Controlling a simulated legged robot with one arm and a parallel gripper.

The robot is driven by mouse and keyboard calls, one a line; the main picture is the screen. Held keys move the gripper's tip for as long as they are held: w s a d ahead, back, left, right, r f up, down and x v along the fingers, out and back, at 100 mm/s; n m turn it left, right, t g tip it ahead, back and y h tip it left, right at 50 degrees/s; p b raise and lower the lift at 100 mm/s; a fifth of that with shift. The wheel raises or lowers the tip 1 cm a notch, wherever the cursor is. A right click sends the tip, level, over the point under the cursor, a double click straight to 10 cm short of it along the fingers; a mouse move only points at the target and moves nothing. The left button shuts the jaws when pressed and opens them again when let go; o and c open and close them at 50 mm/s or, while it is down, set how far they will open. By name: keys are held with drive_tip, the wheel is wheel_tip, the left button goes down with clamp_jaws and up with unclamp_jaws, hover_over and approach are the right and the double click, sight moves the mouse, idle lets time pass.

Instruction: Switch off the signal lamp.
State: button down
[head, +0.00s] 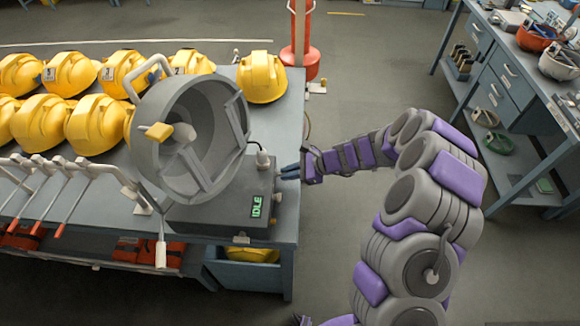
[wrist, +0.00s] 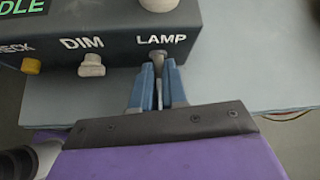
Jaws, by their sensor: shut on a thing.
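A dark control box (head: 225,215) sits on the bench below a large round grey housing. Its green display reads IDLE. In the wrist view the box's front panel (wrist: 115,48) carries a label LAMP with a small grey toggle lever (wrist: 158,75) under it. My gripper (wrist: 159,72) has its blue fingers on either side of this lever and is shut on it. In the head view my gripper (head: 289,171) reaches the box's right side. A pale rounded piece (wrist: 159,4) on top of the box, possibly the lamp, looks unlit.
A pale knob (wrist: 92,65) labelled DIM and a yellow knob (wrist: 31,66) are left of the lever. Several yellow helmets (head: 262,78) line the bench. A red post (head: 301,40) stands behind it. Open floor lies right, before a second bench (head: 507,75).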

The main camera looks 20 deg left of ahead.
drive_tip(key=shift+a+r+h+p, duration=0.2)
drive_tip(key=shift+r+h+p, duration=0.4)
drive_tip(key=shift+p, duration=0.5)
drive_tip(key=shift+w+f+t+h, duration=0.1)
drive_tip(key=shift+f+t+h, duration=0.05)
drive_tip(key=shift+t+h, duration=0.15)
drive_tip(key=c, duration=1.2)
unclamp_jaws()
drive_tip(key=shift+a+f, duration=0.1)
drive_tip(key=shift+a, duration=0.05)
drive_tip(key=shift+o, duration=0.2)
drive_tip(key=p+v, duration=0.1)
drive_tip(key=v, duration=1.6)
drive_tip(key=shift+p, duration=0.3)
